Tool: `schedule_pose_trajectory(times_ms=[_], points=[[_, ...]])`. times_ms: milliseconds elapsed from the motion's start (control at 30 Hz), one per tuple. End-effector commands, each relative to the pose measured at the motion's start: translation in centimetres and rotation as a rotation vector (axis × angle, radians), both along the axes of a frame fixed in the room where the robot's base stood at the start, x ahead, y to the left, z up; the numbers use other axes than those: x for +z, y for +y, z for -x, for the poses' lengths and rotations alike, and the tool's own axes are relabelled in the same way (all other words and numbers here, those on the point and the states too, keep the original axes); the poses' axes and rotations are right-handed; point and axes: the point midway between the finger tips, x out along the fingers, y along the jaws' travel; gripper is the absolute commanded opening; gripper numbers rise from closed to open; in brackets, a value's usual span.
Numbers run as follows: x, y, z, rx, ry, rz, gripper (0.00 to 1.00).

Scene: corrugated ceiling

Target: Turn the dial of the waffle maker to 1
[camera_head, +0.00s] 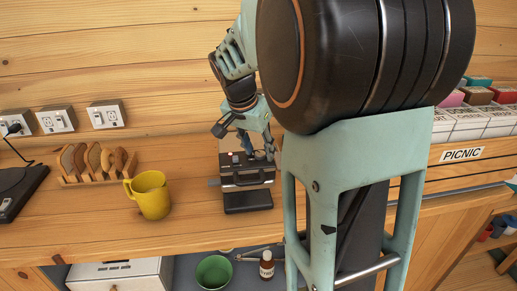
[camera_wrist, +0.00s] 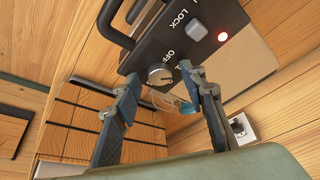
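The black waffle maker (camera_head: 247,183) stands on the wooden counter in the head view. In the wrist view its dark panel (camera_wrist: 142,44) carries a round silver dial (camera_wrist: 160,74), with OFF printed beside it. A grey button (camera_wrist: 197,31) near the word LOCK and a lit red light (camera_wrist: 222,36) are further up. My gripper (camera_wrist: 160,80) is open, its two fingers on either side of the dial in that view. I cannot tell whether either finger touches it. In the head view my gripper (camera_head: 257,151) is over the waffle maker.
A yellow mug (camera_head: 151,195) and a toast rack (camera_head: 95,164) stand to the left on the counter. A dark appliance (camera_head: 17,190) is at the far left. Below are a green bowl (camera_head: 213,272) and a small bottle (camera_head: 266,264). My arm hides the counter to the right.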

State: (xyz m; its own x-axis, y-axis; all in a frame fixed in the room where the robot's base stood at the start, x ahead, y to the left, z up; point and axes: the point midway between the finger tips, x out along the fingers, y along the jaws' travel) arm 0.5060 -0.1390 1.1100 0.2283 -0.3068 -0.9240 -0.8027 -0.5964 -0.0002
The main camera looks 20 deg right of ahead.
Motion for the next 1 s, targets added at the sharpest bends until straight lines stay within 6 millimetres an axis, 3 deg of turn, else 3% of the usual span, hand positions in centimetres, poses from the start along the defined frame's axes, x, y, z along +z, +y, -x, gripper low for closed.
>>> schedule_pose_trajectory(times_ms=[167, 600, 800, 1000], points=[[1.3, 0.4, 0.2, 0.001, -0.003, 0.001, 0.38], [9.3, 3.1, 2.2, 0.001, -0.003, 0.000, 0.38], [10.9, 3.7, 2.7, 0.000, -0.001, -0.001, 0.38], [11.1, 3.7, 2.8, 0.000, 0.000, 0.000, 0.38]])
